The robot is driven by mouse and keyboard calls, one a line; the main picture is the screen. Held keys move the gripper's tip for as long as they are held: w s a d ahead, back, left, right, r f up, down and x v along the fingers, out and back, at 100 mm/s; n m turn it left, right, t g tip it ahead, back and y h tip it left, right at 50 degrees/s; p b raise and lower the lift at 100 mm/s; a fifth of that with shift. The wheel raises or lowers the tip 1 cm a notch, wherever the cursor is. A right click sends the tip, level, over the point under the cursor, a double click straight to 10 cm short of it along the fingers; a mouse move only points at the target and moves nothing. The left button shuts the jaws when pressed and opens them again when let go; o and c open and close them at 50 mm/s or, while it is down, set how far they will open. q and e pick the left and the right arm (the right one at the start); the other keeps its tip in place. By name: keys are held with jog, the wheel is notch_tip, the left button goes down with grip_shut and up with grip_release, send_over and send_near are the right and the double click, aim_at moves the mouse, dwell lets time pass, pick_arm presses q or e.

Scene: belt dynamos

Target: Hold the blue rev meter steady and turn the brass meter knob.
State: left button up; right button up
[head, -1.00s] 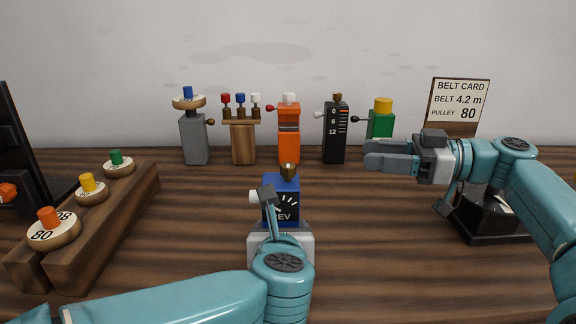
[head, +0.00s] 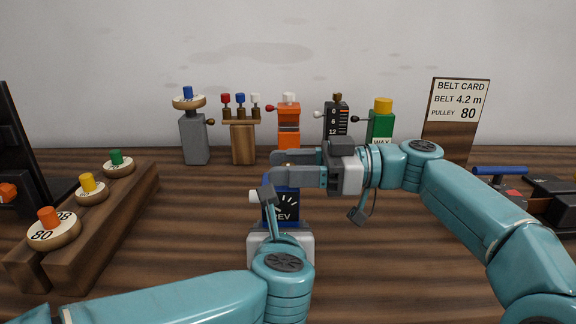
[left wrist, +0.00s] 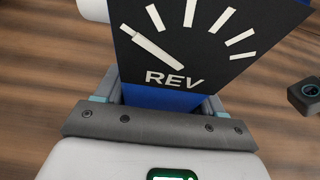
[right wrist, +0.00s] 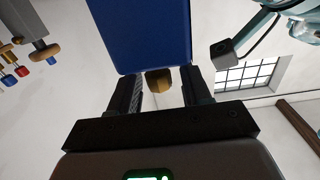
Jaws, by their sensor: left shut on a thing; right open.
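The blue rev meter (head: 281,206) stands upright in front of me, its black dial facing me. The dial, with its white marks and REV lettering, fills the top of the left wrist view (left wrist: 185,35). My left gripper (head: 279,232) is shut on the meter's lower body. The brass meter knob (right wrist: 158,81) shows in the right wrist view between the open fingers of my right gripper (right wrist: 160,90), apart from both. In the head view my right gripper (head: 280,170) is at the meter's top and hides the knob.
Behind stand a grey post (head: 195,138), a wooden lever stand (head: 242,143), an orange device (head: 289,125), a black scale (head: 337,118) and a green wax block (head: 380,125). A pulley rack (head: 110,225) is left; the belt card (head: 459,100) is right.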

jog(key=shift+c, duration=0.3)
grip_shut()
jog(key=shift+t, duration=0.5)
jog(key=m+t, duration=0.2)
jog(key=t, duration=0.1)
jog(key=m+t+h, duration=0.1)
jog(key=m+t, duration=0.1)
jog(key=t, duration=0.1)
jog(key=shift+s+a+r+m+h, duration=0.1)
jog(key=shift+r+m+h, duration=0.05)
jog(key=shift+m+h, duration=0.2)
jog(key=m+t+h, duration=0.1)
jog(key=m+t, duration=0.1)
jog(key=m+t+h, duration=0.1)
jog(key=t, duration=0.2)
jog(key=shift+r+m+h, duration=0.1)
jog(key=shift+m+h, duration=0.25)
jog(key=shift+t+h, duration=0.3)
jog(key=shift+m, duration=0.3)
